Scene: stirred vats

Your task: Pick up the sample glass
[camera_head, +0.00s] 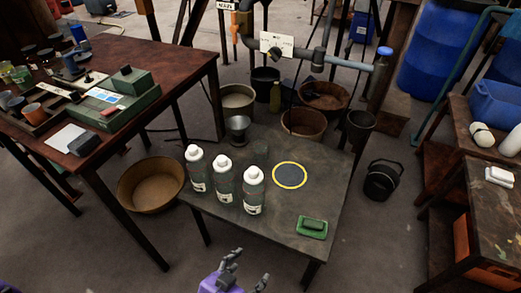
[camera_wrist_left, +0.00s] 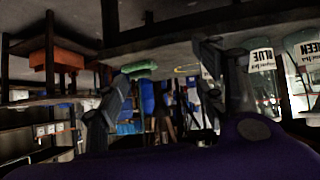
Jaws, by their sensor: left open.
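A clear, faint glass (camera_head: 261,150) stands at the back of the small dark table (camera_head: 270,215), behind the white-capped bottles; its outline is hard to make out. My left gripper (camera_head: 250,268) is open and empty in front of the table's near edge, well apart from the glass, with the bottles between. In the left wrist view the scene appears upside down, and the two fingers of my left gripper (camera_wrist_left: 160,90) stand apart with nothing between them. I cannot make out the glass in that view. My right gripper is not in view.
Three bottles (camera_head: 224,182) stand in a row on the table. To their right lie a dark yellow-rimmed disc (camera_head: 289,175) and a green object (camera_head: 312,227). A wooden table (camera_head: 150,60) with clutter stands left, a tan basin (camera_head: 150,183) below it. A black bucket (camera_head: 381,180) stands right.

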